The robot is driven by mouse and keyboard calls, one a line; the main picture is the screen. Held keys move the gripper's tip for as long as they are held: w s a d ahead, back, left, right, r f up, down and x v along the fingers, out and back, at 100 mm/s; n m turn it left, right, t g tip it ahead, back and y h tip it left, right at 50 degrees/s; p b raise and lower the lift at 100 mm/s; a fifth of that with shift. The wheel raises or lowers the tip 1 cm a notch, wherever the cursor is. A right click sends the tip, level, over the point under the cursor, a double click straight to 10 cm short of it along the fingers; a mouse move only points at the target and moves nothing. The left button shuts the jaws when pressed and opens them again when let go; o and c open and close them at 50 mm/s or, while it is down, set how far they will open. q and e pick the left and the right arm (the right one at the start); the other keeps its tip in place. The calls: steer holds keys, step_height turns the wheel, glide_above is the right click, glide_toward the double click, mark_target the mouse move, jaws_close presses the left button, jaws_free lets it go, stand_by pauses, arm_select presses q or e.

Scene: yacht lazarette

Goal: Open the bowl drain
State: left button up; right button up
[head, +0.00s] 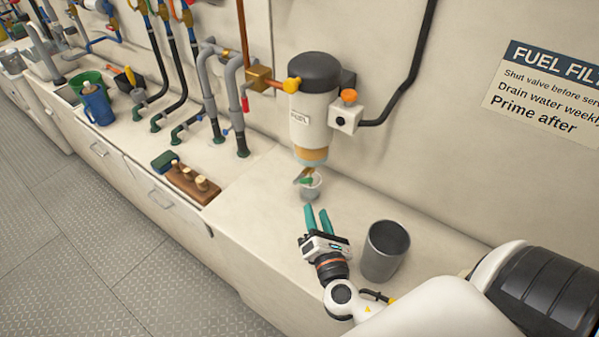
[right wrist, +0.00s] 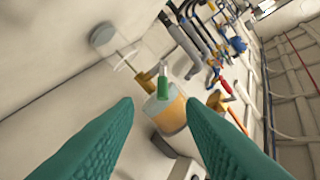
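The fuel filter (head: 309,105) hangs on the wall, with a black cap, a white body and an amber bowl (head: 311,155) at its bottom. The bowl drain (head: 304,178), a brass piece with a green lever, is below the bowl. A small clear cup (head: 312,188) stands under the drain. My right gripper (head: 316,209) is open and empty, in front of the cup and drain. In the right wrist view, the green lever (right wrist: 163,85) and amber bowl (right wrist: 172,113) lie beyond and between the teal fingers, apart from them. My left gripper is not in view.
A grey metal bin (head: 384,250) stands on the counter right of my right gripper. A valve box (head: 346,116) with an orange knob is beside the filter. A wooden block with pegs (head: 192,182), a blue jug (head: 97,105) and hoses are at left.

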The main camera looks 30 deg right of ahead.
mark_target(307, 183)
steer(key=p+x, duration=0.1)
steer(key=x, duration=0.2)
steer(key=p+x, duration=0.1)
steer(key=x, duration=0.3)
steer(key=p+x, duration=0.1)
steer(key=x, duration=0.2)
steer(key=shift+w+r, duration=0.25)
steer(key=shift+w, duration=0.05)
steer(key=shift+w+d+f, duration=0.1)
steer(key=shift+w, duration=0.35)
jaws_close()
